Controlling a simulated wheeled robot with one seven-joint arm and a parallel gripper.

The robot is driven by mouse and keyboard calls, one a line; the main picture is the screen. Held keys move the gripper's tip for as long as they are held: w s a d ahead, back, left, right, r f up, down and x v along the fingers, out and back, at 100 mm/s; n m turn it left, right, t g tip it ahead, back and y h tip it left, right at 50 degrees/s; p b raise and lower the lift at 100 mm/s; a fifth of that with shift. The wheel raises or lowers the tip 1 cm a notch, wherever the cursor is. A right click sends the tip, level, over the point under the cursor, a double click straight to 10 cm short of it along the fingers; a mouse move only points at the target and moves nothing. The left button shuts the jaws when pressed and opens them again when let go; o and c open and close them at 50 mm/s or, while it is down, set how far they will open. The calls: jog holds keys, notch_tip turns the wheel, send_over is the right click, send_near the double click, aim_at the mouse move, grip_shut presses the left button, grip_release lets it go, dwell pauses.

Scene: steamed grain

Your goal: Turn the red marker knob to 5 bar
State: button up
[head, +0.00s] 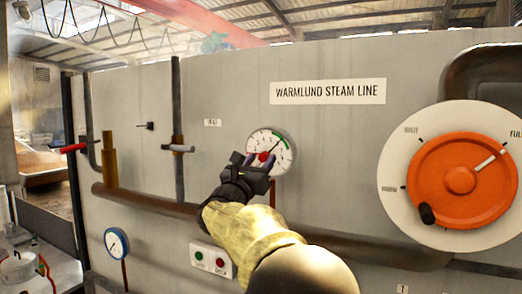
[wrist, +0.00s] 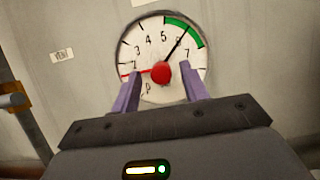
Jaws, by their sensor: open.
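A round white pressure gauge (head: 282,158) is on the grey panel, and it fills the upper middle of the wrist view (wrist: 146,27). A red pointer from the knob reaches left to the low end of the scale. The black needle points up and right, near 6, by a green band. My gripper (head: 254,160) is open, its two purple fingers (wrist: 160,80) on either side of the knob, apart from it in the picture. Contact cannot be told.
A large orange handwheel (head: 460,180) stands out at the right. A brown pipe (head: 150,201) runs below the gauge. A small blue-rimmed gauge (head: 116,243) and a box with green and red buttons (head: 211,261) are lower left.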

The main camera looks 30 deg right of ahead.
jog(key=shift+w+d+r, duration=0.15)
jog(key=shift+w+d, duration=0.2)
jog(key=shift+d, duration=0.05)
jog(key=shift+s, duration=0.1)
grip_shut()
